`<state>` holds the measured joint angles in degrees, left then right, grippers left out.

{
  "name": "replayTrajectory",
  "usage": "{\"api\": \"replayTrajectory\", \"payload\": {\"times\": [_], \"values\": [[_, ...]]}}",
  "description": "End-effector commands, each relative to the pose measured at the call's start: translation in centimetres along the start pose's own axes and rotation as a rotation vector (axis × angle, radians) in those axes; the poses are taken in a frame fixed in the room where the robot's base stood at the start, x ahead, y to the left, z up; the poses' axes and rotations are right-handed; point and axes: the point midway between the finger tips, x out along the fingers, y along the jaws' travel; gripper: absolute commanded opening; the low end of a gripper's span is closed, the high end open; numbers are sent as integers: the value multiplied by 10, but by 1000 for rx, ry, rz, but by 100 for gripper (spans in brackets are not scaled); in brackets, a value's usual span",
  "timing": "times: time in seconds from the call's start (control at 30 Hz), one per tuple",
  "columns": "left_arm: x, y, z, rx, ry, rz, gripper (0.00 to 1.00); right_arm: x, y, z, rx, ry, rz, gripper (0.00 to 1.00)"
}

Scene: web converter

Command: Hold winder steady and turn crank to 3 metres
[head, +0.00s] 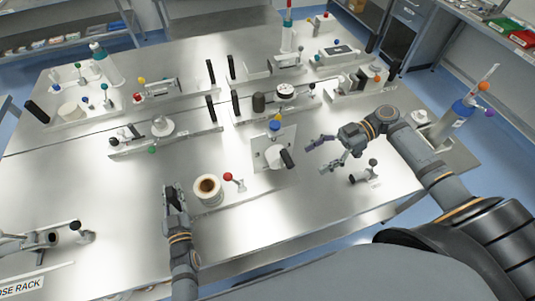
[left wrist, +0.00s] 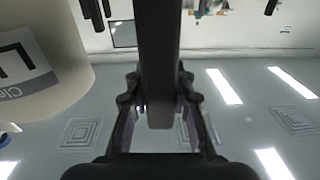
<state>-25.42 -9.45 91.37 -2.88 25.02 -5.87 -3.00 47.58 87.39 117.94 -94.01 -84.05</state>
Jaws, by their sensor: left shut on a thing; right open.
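The winder shows a pale drum with a brown core (head: 207,188) on a long base. A red-knobbed crank (head: 231,178) stands just to the drum's right. My left gripper (head: 175,192) is at the drum's left side. It is shut on a dark upright handle, which stands between its fingers in the left wrist view (left wrist: 158,60). In the head view the gripper mostly hides this handle. A pale cylinder with a partly visible label (left wrist: 40,60) fills the left of the wrist view. My right gripper (head: 317,158) is open and empty, above the table well right of the crank.
A metal plate with a white cup and dark handle (head: 266,160) lies between the crank and my right gripper. A small dark-knobbed fixture (head: 365,175) is right of that gripper. Several other handled stations stand farther back.

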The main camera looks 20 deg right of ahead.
Motion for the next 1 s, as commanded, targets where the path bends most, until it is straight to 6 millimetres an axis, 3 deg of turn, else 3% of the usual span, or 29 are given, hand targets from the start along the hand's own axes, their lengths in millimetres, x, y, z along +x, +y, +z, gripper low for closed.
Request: {"api": "replayTrajectory", "payload": {"times": [0.03, 0.17, 0.4, 0.57, 0.8, 1.0], "values": [[-5, 1, 13, 1, -32, 3, 0, -16, 5, -16, -70, -24, 11, 75], [-5, 1, 13, 1, -32, 4, 0, -38, 10, -46, -182, -49, 26, 75], [-5, 1, 13, 1, -32, 4, 0, -40, 10, -54, -212, -52, 28, 75], [-5, 1, 13, 1, -32, 4, 0, -15, 11, -53, -213, -49, 28, 75], [-5, 2, 13, 1, -32, 4, 0, 40, 13, -50, -210, -46, 29, 75], [-5, 1, 13, 1, -32, 4, 0, 70, 14, -48, -208, -50, 29, 75]]}}
